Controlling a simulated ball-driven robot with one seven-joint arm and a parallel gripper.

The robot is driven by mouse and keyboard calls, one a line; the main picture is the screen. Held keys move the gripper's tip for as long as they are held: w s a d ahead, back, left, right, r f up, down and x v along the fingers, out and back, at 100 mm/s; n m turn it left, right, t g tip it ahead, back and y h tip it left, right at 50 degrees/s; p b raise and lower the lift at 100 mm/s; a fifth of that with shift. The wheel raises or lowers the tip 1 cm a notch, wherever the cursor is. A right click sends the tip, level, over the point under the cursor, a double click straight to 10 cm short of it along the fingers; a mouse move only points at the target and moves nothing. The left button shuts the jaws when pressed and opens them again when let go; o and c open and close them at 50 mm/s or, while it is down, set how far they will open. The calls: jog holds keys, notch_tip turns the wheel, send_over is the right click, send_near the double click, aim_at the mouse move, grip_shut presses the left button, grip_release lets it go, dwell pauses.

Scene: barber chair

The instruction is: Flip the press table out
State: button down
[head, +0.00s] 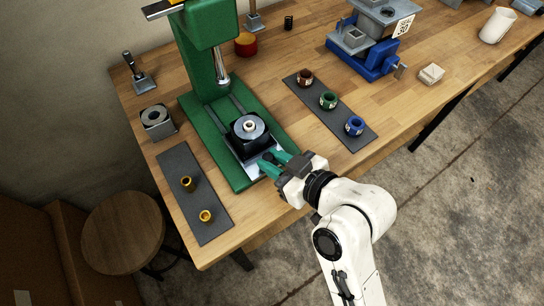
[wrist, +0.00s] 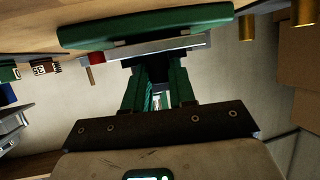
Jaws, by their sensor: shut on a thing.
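The green press (head: 212,62) stands on a green base on the bench, with its silver ram (head: 222,80) hanging above the base. The press table (head: 252,168) is a silver plate at the front of the base. It carries a black block (head: 243,143) with a round silver piece on top. My gripper (head: 271,162) reaches in from the right with its green fingers shut at a small dark knob at the plate's front edge. The wrist view shows the plate edge (wrist: 170,48) just beyond the fingers (wrist: 158,90). The grip itself is mostly hidden.
A dark mat (head: 182,163) with two brass rings lies left of the press. Another mat (head: 316,92) with brown, green and blue rings lies right. A blue vise (head: 372,62) stands at the back right. The bench's front edge is near my arm.

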jog(key=c, duration=0.9)
grip_release()
jog(key=shift+s+d, duration=0.1)
jog(key=shift+s, duration=0.05)
jog(key=shift+c, duration=0.2)
jog(key=p+v, duration=0.1)
jog(key=v, duration=0.9)
jog(key=shift+s+d+r, duration=0.2)
jog(key=shift+s+d, duration=0.05)
jog(key=s+d+f+m+g+h, duration=0.4)
jog(key=s+d+f, duration=0.3)
jog(key=d+f, duration=0.2)
jog(key=s+d+f+m+g+h, duration=0.4)
jog(key=s+d+f+m+h, duration=0.1)
jog(key=d+f, duration=0.4)
jog(key=s+d+h, duration=0.1)
jog(key=s, duration=0.1)
jog(key=shift+s+d+m, duration=0.25)
jog(key=shift+s+m, duration=0.1)
jog(key=shift+m, duration=0.05)
